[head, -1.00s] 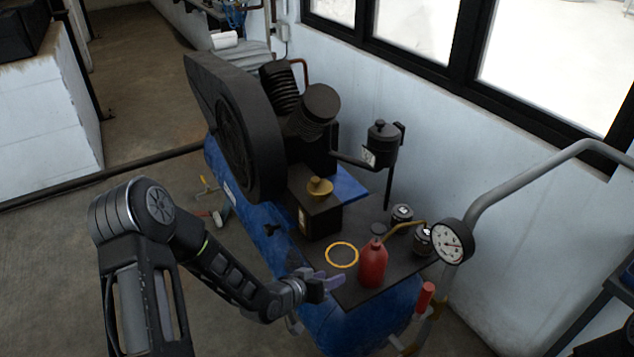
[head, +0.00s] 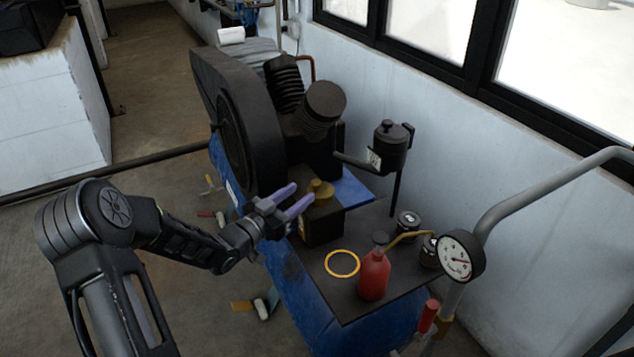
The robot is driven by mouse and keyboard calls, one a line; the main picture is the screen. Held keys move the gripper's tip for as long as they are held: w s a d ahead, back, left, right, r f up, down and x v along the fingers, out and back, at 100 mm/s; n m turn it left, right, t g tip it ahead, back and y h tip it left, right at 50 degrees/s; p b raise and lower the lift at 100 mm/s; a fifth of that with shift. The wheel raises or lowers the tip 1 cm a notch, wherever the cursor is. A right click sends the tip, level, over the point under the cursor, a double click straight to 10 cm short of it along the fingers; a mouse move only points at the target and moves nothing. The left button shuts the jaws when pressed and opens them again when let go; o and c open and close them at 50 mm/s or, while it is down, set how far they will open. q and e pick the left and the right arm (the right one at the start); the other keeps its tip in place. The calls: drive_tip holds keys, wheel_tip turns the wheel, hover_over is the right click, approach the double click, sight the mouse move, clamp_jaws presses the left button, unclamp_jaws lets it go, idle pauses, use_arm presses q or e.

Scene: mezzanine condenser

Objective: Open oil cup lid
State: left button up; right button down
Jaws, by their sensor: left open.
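The brass oil cup lid (head: 321,190) sits on top of a dark block-shaped housing (head: 322,224) on the blue compressor. It looks closed. My left gripper (head: 293,201) is open, with its two purple fingers pointing right at the lid. The fingertips are just left of the lid, at about its height. I cannot tell whether a finger touches it. My right gripper is not in view.
A red oil can (head: 374,276) with a brass spout and a yellow ring (head: 342,263) are on the dark plate in front. A pressure gauge (head: 461,256) stands at the right. A black canister (head: 390,146) and the flywheel guard (head: 236,120) stand behind.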

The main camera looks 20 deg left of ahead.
sight(313, 184)
use_arm(q)
drive_tip(key=x, duration=0.7)
drive_tip(key=shift+w+d, duration=0.1)
drive_tip(key=shift+w, duration=0.2)
clamp_jaws()
idle(1.1)
